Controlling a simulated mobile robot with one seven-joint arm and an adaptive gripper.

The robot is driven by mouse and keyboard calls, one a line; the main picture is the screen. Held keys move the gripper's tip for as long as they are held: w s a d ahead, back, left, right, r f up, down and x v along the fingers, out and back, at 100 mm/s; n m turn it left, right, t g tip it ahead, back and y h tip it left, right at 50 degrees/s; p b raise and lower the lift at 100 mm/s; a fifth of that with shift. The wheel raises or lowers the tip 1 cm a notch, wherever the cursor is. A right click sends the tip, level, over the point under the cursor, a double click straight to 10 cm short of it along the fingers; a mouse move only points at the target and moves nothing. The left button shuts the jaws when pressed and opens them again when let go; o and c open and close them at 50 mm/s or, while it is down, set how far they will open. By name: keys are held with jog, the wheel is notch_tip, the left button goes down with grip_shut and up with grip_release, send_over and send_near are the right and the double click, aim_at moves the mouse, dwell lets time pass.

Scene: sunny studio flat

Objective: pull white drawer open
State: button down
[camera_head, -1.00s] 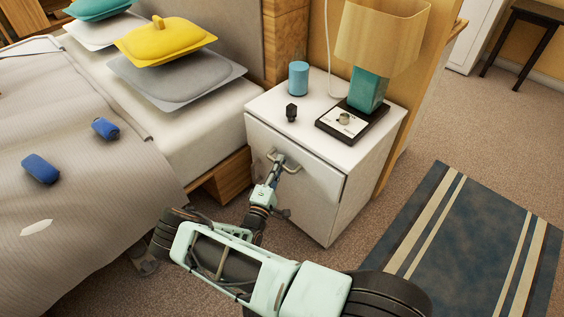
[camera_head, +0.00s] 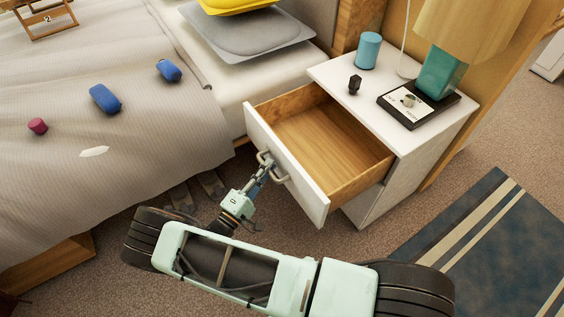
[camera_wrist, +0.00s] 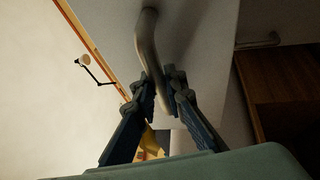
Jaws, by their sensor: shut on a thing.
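The white drawer (camera_head: 292,176) of the bedside cabinet stands well out from the cabinet, and its bare wooden inside shows empty in the head view. My gripper (camera_head: 265,172) is at the drawer's front and is shut on its curved metal handle (camera_head: 276,170). In the wrist view, my gripper's two fingers (camera_wrist: 162,90) close around the handle bar (camera_wrist: 148,45), with the white drawer front (camera_wrist: 195,40) behind it. The fingertips partly hide the handle in the head view.
The bed (camera_head: 190,105) stands close at the left. A blue striped rug (camera_head: 490,245) lies on the floor at right.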

jog(key=shift+s+a, duration=0.4)
jog(key=shift+a, duration=0.15)
jog(key=c, duration=2)
grip_release()
jog(key=shift+o, duration=0.2)
jog(key=v, duration=1.2)
jog(key=shift+w+r, duration=0.1)
